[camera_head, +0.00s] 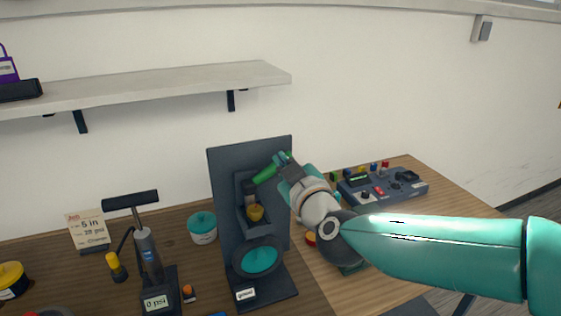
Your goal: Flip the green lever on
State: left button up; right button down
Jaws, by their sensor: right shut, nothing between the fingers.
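The green lever (266,173) is on the upper part of a dark upright panel (228,171) that stands on a wooden table. The lever slants, its right end higher. My right gripper (282,160) is shut and empty at the right end of the lever. It overlaps that end in the picture; I cannot tell whether they touch. Below the lever, the panel carries a yellow knob-like part (255,212) and a round teal disc (260,260). My right arm hides the table just right of the panel. My left gripper is not in view.
A control box with buttons (405,190) sits behind my right arm. A shelf (170,85) juts from the wall above. A card (90,228) stands at the left.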

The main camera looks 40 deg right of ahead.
send_over(273, 168)
jog(key=s+a, duration=0.2)
jog(key=s, duration=0.1)
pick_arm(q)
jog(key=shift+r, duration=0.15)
pick_arm(e)
jog(key=d+f, duration=0.1)
jog(key=f, duration=0.1)
jog(key=w+d+f, duration=0.1)
jog(key=shift+d+f, duration=0.3)
jog(key=shift+f, duration=0.1)
